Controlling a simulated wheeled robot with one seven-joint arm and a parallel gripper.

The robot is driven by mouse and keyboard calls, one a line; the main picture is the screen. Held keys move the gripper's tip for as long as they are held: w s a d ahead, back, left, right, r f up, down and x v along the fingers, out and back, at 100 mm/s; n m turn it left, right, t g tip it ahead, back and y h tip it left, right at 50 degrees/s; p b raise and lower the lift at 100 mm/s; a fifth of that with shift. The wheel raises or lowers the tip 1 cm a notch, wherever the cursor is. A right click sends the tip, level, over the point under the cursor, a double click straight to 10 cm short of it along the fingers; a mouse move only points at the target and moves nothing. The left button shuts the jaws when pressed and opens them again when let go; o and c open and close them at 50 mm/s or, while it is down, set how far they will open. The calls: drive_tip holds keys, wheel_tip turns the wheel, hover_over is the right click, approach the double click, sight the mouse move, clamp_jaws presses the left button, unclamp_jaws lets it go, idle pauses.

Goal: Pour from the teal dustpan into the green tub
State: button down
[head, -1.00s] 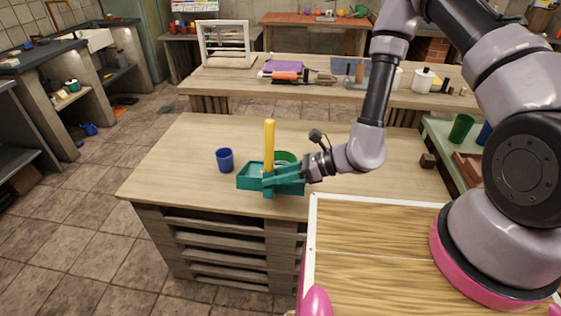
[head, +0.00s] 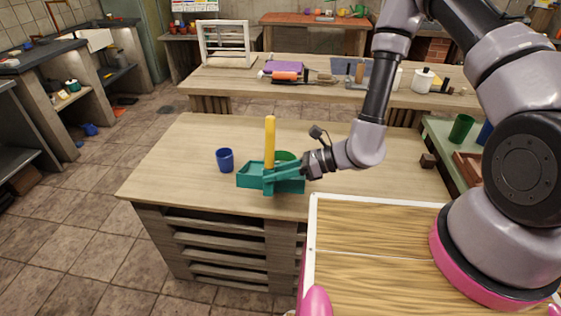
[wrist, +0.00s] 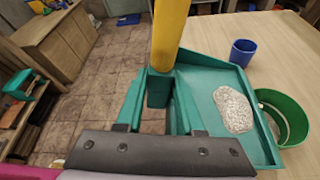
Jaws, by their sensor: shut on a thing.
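The teal dustpan (head: 247,180) has an upright yellow handle (head: 269,142). My gripper (head: 268,182) is shut on the dustpan at the base of this handle and holds it over the near part of the wooden table. In the wrist view the dustpan (wrist: 197,95) looks about level and carries a pale grainy patch (wrist: 233,109). The green tub (head: 285,156) is just behind the dustpan in the head view and partly hidden by it. In the wrist view the tub (wrist: 298,119) is beside the pan's right edge; I cannot tell whether it holds grains.
A blue cup (head: 225,160) stands on the table (head: 180,165) left of the dustpan. The table's left side is clear. A second bench (head: 225,82) behind holds a white frame (head: 226,44), tools and a white pot (head: 422,80).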

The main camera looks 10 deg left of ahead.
drive_tip(key=shift+w+r+m, duration=0.4)
drive_tip(key=shift+w+r, duration=0.25)
drive_tip(key=shift+w, duration=0.35)
idle(0.9)
